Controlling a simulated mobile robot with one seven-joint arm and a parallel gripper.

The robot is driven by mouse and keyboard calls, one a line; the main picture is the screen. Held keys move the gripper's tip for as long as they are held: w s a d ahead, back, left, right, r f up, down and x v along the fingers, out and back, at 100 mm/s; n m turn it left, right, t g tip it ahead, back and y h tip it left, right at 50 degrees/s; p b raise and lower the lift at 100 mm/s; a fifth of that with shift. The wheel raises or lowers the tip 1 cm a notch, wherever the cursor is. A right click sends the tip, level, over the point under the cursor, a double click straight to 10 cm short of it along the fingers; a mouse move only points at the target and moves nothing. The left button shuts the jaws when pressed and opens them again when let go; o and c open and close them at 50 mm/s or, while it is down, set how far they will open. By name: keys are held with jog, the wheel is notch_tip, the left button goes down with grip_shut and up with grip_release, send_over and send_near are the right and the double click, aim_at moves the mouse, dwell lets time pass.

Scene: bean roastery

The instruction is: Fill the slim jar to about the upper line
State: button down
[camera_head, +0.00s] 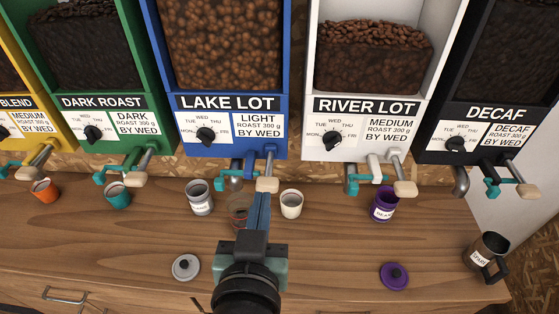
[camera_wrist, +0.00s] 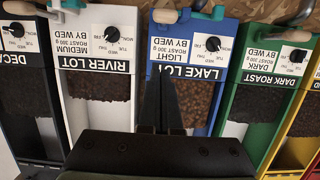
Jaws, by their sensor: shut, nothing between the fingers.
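My gripper (camera_head: 262,195) is shut and empty, its fingertips overlapping the wooden lever knob (camera_head: 267,184) of the blue LAKE LOT dispenser (camera_head: 286,100); I cannot tell whether they touch. In the wrist view, my shut fingers (camera_wrist: 157,80) point at the upside-down LAKE LOT front (camera_wrist: 198,72). A clear glass vessel (camera_head: 236,207), possibly the slim jar, stands below the LAKE LOT spout (camera_head: 235,178). My fingers partly hide it; its lines and fill level cannot be made out. The dispenser holds light brown beans (camera_head: 224,45).
A grey labelled jar (camera_head: 200,199) and cream cup (camera_head: 291,204) flank the glass. A purple jar (camera_head: 383,205), orange cup (camera_head: 45,190), green cup (camera_head: 118,195) and steel jug (camera_head: 486,256) stand farther out. Grey (camera_head: 186,268) and purple (camera_head: 394,277) lids lie in front.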

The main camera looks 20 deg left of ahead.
jog(key=shift+r, duration=0.1)
dwell(0.4)
jog(key=p, duration=0.3)
send_over(268, 188)
jog(key=s, duration=0.1)
notch_tip(268, 188, down, 2)
notch_tip(268, 188, down, 2)
jog(key=shift+w+d+f+p, duration=0.15)
jog(key=shift+f+p, duration=0.05)
jog(key=shift+p, duration=0.3)
jog(key=shift+f, duration=1.05)
jog(key=shift+f, duration=0.1)
jog(key=shift+f+b, duration=0.15)
jog(key=shift+b, duration=0.15)
jog(key=shift+f+t+b, duration=0.1)
jog(key=shift+t+b, duration=0.2)
jog(key=shift+b, duration=0.35)
